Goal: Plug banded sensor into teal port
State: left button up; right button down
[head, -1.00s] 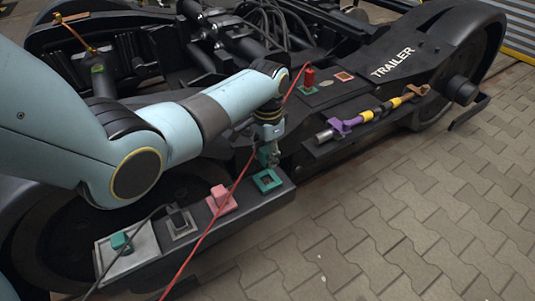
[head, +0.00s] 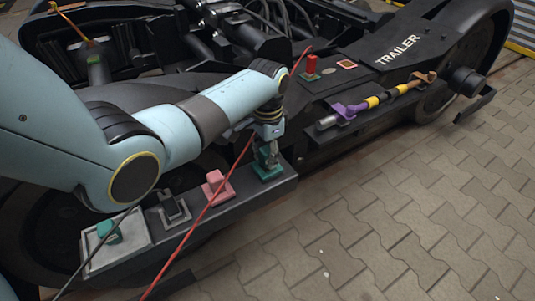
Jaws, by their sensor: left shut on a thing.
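My left gripper (head: 267,158) is shut just above the teal port (head: 269,177) at the right end of the dark ledge. It points down at the port. The banded sensor in its jaws is mostly hidden by the fingers, and I cannot make out its bands. The lower end of the grip meets the port's opening in the picture. I cannot tell whether the sensor is seated or only over the hole. My right gripper is not in view.
A pink port block (head: 215,188), a grey square socket (head: 173,209) and a pale tray (head: 120,256) with a teal block (head: 108,231) line the ledge. A red cable (head: 205,213) crosses in front. A purple-and-yellow rod (head: 375,101) lies right. Paving is clear.

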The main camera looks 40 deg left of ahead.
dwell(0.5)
pick_arm(q)
jog(key=shift+p, duration=0.4)
dwell(0.6)
dwell(0.3)
jog(key=shift+p, duration=0.45)
dwell(0.4)
jog(key=shift+f+b, duration=0.3)
jog(key=shift+f, duration=0.2)
dwell(0.4)
jog(key=o, duration=1.2)
jog(key=shift+c, duration=0.2)
